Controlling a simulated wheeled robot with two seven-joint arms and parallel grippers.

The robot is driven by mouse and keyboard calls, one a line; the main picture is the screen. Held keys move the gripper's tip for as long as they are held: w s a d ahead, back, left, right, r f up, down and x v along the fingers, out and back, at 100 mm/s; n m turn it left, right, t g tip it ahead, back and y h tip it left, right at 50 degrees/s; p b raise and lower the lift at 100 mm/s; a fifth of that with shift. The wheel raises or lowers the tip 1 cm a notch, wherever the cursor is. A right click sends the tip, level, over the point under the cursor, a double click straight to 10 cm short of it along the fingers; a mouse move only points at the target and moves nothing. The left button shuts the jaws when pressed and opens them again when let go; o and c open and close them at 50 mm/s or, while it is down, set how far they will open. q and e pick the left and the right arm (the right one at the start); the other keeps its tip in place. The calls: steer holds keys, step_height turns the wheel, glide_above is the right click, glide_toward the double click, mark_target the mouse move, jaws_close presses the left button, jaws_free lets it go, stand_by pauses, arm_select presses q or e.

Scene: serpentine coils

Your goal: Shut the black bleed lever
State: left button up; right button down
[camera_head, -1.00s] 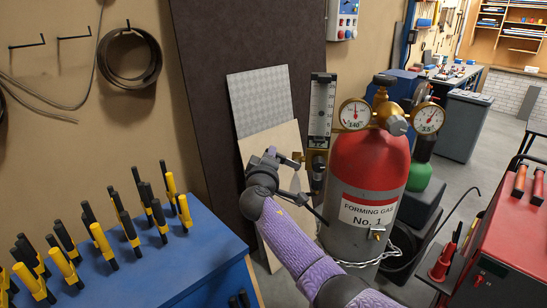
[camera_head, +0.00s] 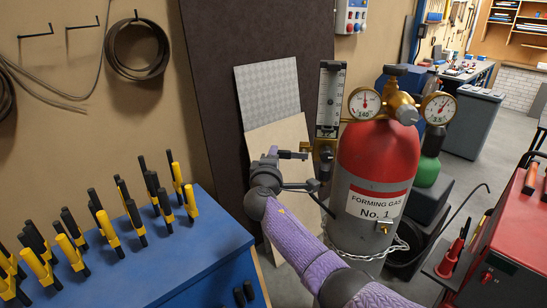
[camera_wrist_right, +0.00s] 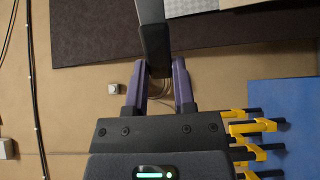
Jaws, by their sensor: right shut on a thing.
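The black bleed lever (camera_head: 292,155) shows in the head view as a short dark bar beside the brass fitting (camera_head: 325,150) under the flow meter. It lies about level, pointing left from the fitting. My right gripper (camera_head: 276,154) reaches its outer end from the left, in front of the pale board. In the right wrist view the lever (camera_wrist_right: 154,42) runs down from the top between the purple fingers of my right gripper (camera_wrist_right: 160,72), which is shut on its end. The exact contact is partly hidden. My left gripper is not in view.
The red and grey gas cylinder (camera_head: 378,160) with two gauges stands right of the lever, chained low down. The flow meter (camera_head: 330,95) rises above the fitting. A blue bench (camera_head: 170,265) with several yellow-and-black clamps is at left. A red cabinet (camera_head: 515,245) stands at right.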

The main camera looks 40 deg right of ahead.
steer(key=shift+f, duration=0.1)
steer(key=shift+c, duration=2.2)
jaws_free()
steer(key=shift+a, duration=0.1)
steer(key=v, duration=0.9)
steer(key=shift+s+a, duration=0.25)
steer(key=shift+s, duration=0.05)
